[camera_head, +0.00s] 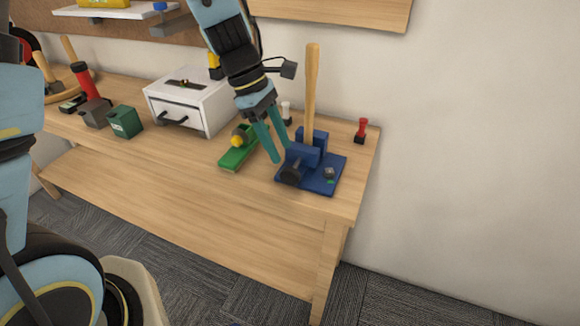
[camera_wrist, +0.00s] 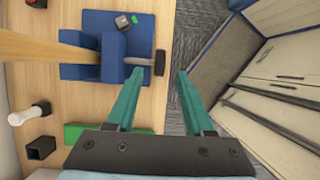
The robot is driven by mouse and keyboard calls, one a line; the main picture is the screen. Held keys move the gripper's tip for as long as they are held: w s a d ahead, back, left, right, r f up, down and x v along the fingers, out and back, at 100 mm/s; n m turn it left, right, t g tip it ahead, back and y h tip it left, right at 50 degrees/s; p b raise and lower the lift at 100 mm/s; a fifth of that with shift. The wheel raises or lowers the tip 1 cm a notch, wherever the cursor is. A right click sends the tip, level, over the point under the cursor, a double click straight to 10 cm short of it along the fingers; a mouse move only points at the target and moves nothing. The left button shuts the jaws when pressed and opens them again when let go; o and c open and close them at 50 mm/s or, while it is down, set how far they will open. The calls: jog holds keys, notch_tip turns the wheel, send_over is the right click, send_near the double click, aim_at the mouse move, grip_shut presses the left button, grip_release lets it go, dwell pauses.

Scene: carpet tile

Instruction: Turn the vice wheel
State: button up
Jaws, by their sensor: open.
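The blue vice (camera_head: 303,155) stands on a blue base plate near the right end of the workbench. A tall wooden handle (camera_head: 312,90) stands upright between its jaws. The dark vice wheel (camera_head: 291,173) is on the vice's front side. In the wrist view the wheel (camera_wrist: 160,62) shows edge-on beyond my fingertips, between them in the picture. I cannot tell whether a finger touches the wheel.
A green block with a yellow knob (camera_head: 237,157) lies left of the vice. A white drawer box (camera_head: 190,105) stands farther left, with a green bin (camera_head: 125,122) beyond. A red-topped item (camera_head: 361,131) stands at the right back. The bench front (camera_head: 200,170) is clear.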

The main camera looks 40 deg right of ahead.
aim_at(289, 169)
jog(key=x, duration=0.7)
jog(key=shift+f, duration=0.15)
jog(key=shift+c, duration=0.3)
grip_shut()
